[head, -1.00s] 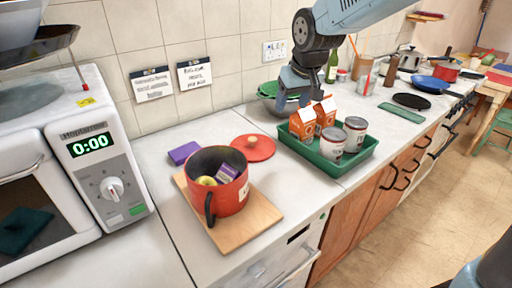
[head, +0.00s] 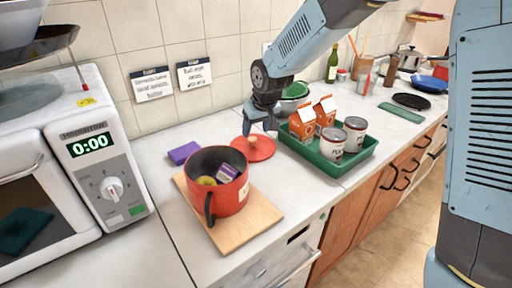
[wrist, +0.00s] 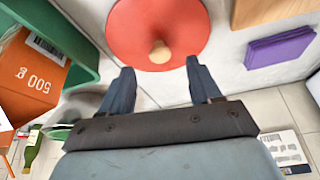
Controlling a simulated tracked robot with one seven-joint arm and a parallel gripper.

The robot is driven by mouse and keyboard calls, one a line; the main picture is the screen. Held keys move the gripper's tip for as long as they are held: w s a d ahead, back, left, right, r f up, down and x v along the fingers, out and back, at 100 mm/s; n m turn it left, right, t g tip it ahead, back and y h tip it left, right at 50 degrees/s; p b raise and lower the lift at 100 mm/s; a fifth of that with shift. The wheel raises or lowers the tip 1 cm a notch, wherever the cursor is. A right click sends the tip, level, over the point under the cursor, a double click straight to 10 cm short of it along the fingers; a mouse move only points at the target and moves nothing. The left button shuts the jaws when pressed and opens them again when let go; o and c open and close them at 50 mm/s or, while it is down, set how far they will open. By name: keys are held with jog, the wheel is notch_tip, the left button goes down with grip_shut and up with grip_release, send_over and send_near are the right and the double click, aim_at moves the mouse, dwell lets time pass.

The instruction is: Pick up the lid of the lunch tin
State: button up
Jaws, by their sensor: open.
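The round red lid (head: 262,151) with a pale knob lies flat on the counter, behind and right of the red tin (head: 233,197). The tin is pot-shaped with a black handle. It is uncovered and holds a yellow-green fruit and a purple box. My gripper (head: 260,129) is above the lid and hides its knob in the head view. In the wrist view my open gripper (wrist: 159,68) points at the lid (wrist: 185,20). The knob (wrist: 160,52) shows between and just beyond the fingertips, with nothing held.
A green tray (head: 369,157) with orange cartons and cans stands close right of the lid. A purple block (head: 184,152) lies to its left. The tin stands on a wooden board (head: 259,216). A microwave (head: 83,150) is at the left, and the tiled wall is behind.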

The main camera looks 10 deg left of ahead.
aim_at(253, 139)
jog(key=shift+x, duration=2.9)
jog(key=shift+c, duration=0.2)
jog(key=c, duration=1.1)
